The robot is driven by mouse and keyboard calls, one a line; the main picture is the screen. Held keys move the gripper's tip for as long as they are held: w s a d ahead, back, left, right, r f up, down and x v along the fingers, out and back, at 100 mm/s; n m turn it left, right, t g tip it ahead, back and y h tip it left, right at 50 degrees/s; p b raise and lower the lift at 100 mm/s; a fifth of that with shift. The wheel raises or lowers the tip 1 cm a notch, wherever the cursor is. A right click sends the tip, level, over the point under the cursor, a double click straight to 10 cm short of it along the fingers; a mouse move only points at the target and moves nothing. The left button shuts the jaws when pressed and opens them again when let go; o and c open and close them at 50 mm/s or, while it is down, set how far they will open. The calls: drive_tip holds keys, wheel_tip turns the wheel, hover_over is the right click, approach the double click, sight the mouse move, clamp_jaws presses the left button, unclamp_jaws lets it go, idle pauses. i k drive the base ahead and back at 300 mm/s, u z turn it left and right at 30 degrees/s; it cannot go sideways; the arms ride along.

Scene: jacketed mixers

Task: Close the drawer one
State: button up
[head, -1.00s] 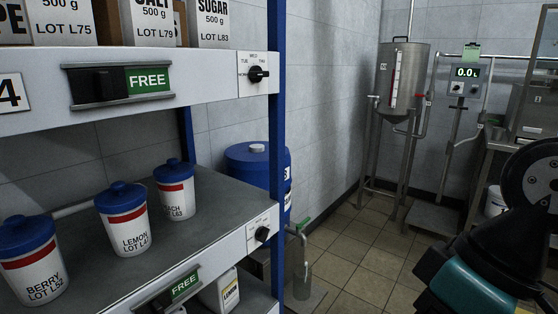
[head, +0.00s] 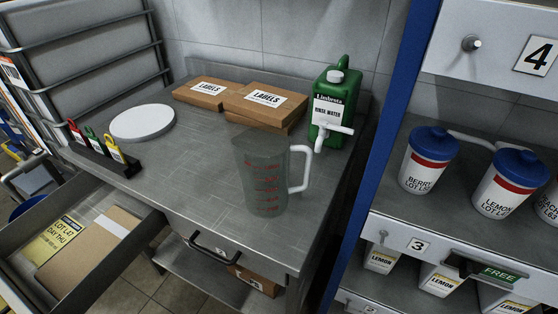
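An open drawer (head: 125,252) juts out from the left part of the grey workbench in the head view. Inside it lie a brown folder (head: 85,255) and a yellow lot card (head: 62,238). Its front and any number on it are out of sight. To its right, a second drawer front with a dark bar handle (head: 212,248) sits in under the bench top; I cannot read its label clearly. My gripper is not in view.
On the bench (head: 200,160) stand a clear measuring jug (head: 262,180), a green rinse-water canister (head: 330,105), label boxes (head: 262,100), a white round disc (head: 142,122) and a rack of coloured tags (head: 100,150). A blue-posted shelf (head: 400,225) with tubs stands right.

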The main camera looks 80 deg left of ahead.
sight(85, 196)
drive_tip(key=u, duration=4)
drive_tip(key=k, duration=1.05)
drive_tip(key=u, duration=1.05)
drive_tip(key=i, duration=1.4)
drive_tip(key=z, duration=0.55)
